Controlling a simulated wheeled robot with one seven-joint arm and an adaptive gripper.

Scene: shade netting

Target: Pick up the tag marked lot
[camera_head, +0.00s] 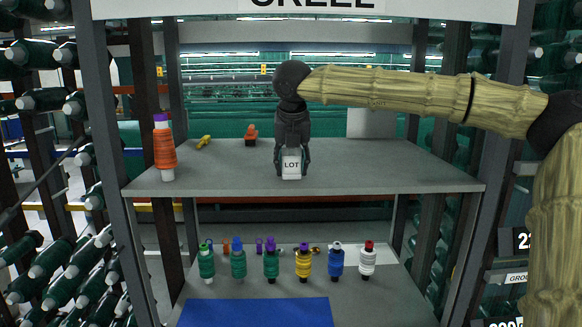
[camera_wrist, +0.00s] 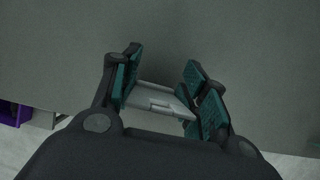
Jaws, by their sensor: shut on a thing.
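The tag marked LOT (camera_head: 292,166) is a small white block with dark letters, upright at the middle of the upper grey shelf. My gripper (camera_head: 292,158) points straight down over it with its fingers on both sides of the tag. In the wrist view my gripper (camera_wrist: 162,95) is shut on the tag (camera_wrist: 155,99), whose pale top shows between the teal finger pads. The tag's lower edge is at or very close to the shelf surface; I cannot tell whether they touch.
The upper shelf (camera_head: 400,175) holds an orange spool (camera_head: 164,150) at left, a small yellow item (camera_head: 204,142) and a small orange item (camera_head: 251,134) behind. The shelf right of the tag is clear. Several coloured spools stand on the lower shelf, behind a blue mat (camera_head: 255,313).

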